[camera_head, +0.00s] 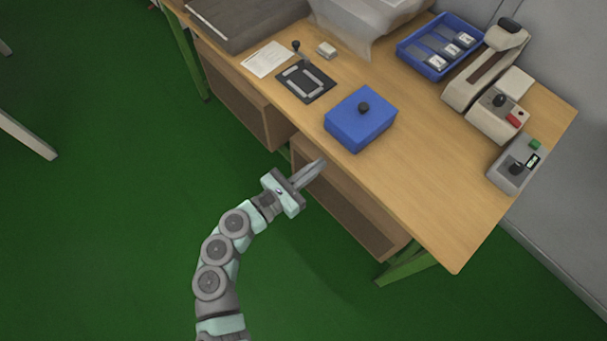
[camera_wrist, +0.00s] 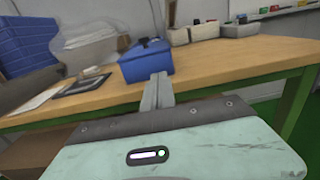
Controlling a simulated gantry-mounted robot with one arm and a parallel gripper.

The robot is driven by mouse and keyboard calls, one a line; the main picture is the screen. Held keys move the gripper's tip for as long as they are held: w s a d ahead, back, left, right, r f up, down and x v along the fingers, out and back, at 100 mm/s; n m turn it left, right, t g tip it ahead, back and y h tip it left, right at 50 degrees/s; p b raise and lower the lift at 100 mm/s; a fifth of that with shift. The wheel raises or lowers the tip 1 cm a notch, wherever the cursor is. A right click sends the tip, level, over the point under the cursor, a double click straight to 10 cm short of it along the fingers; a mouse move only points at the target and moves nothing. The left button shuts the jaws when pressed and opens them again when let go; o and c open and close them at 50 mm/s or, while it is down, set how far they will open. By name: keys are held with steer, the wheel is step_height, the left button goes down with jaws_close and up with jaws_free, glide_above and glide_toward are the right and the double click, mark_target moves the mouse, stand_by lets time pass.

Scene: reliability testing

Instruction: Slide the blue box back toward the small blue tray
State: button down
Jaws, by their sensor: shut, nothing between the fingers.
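The blue box (camera_head: 359,121) with a black knob on top sits near the front edge of the wooden table. It also shows in the wrist view (camera_wrist: 147,64), just beyond my fingertips. The small blue tray (camera_head: 434,50) lies at the back of the table and holds several small pale and grey items. My gripper (camera_head: 318,165) is shut and empty, in front of the table's front edge and short of the box. It points toward the box, and a gap shows between them in the head view. My shut fingers also show in the wrist view (camera_wrist: 157,92).
A black plate with a pale frame (camera_head: 305,82) and a paper sheet (camera_head: 268,59) lie left of the box. A grey device with a lever (camera_head: 485,80) and a control box (camera_head: 514,163) stand at the right. Bare tabletop (camera_head: 425,125) lies between.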

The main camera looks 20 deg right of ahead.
mark_target(348, 142)
steer(key=x, duration=0.8)
steer(key=shift+b, duration=0.4)
